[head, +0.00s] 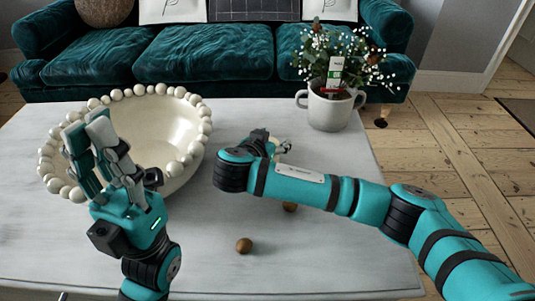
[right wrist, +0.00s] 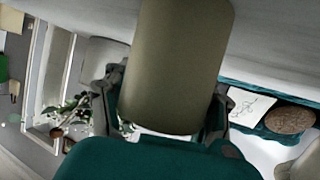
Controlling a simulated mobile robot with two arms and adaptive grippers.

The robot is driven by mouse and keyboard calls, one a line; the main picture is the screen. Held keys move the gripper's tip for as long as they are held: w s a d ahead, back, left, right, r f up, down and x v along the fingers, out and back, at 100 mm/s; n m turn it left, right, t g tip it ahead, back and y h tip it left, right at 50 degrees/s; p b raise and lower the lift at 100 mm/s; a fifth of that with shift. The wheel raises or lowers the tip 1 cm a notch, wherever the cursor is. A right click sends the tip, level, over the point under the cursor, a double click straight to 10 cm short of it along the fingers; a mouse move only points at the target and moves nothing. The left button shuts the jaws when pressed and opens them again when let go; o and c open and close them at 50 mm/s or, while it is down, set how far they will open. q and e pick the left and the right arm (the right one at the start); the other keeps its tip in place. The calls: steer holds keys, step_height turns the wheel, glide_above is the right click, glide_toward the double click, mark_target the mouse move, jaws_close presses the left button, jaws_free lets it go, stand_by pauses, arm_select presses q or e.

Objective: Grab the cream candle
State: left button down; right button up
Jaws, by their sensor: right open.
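In the right wrist view a large, smooth, dull olive-beige cylinder (right wrist: 175,65) fills the middle, between the fingers of my right gripper (right wrist: 163,98). It looks like the candle, in shade. The fingers are open on either side of it; I cannot tell whether they touch it. In the head view my right gripper (head: 281,147) is low over the table, mostly hidden behind its own arm, and no candle can be made out there. My left gripper (head: 86,124) points up in front of the bowl, its two fingers close together and apparently empty.
A cream bowl with a beaded rim (head: 194,154) stands at the table's left. A white two-handled pot (head: 330,110) with flowers stands at the back right. Small brown balls (head: 244,245) lie on the pale table (head: 330,255). A teal sofa (head: 205,52) is behind.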

jaws_close()
steer(key=shift+r, duration=0.1)
stand_by(0.3)
